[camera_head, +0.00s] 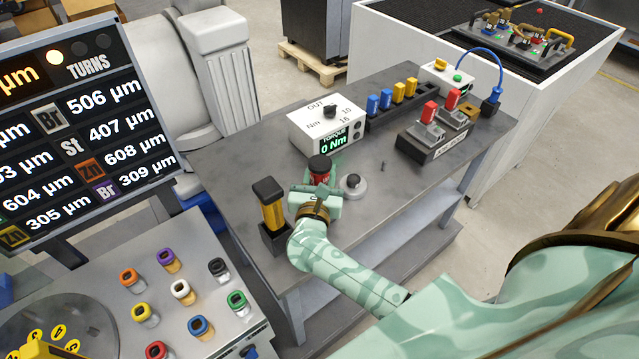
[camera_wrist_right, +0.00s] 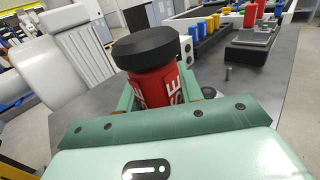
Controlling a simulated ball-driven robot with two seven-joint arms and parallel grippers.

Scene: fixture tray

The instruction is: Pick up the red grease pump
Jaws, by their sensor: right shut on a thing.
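The red grease pump (camera_head: 319,170) has a black cap and stands upright on the grey table, in front of the white torque box. It also shows large in the right wrist view (camera_wrist_right: 152,84), with white lettering on its red body. My right gripper (camera_head: 322,182) is shut on the pump, its green fingers on either side of the red body. The pump's lower part is hidden behind the gripper, so I cannot tell whether its base touches the table. My left gripper is in neither view.
A yellow and black tool in a holder (camera_head: 272,215) stands just left of my right gripper. A round grey knobbed piece (camera_head: 353,186) sits close on the right. The torque box (camera_head: 327,127) is behind. The table's right front (camera_head: 420,200) is clear.

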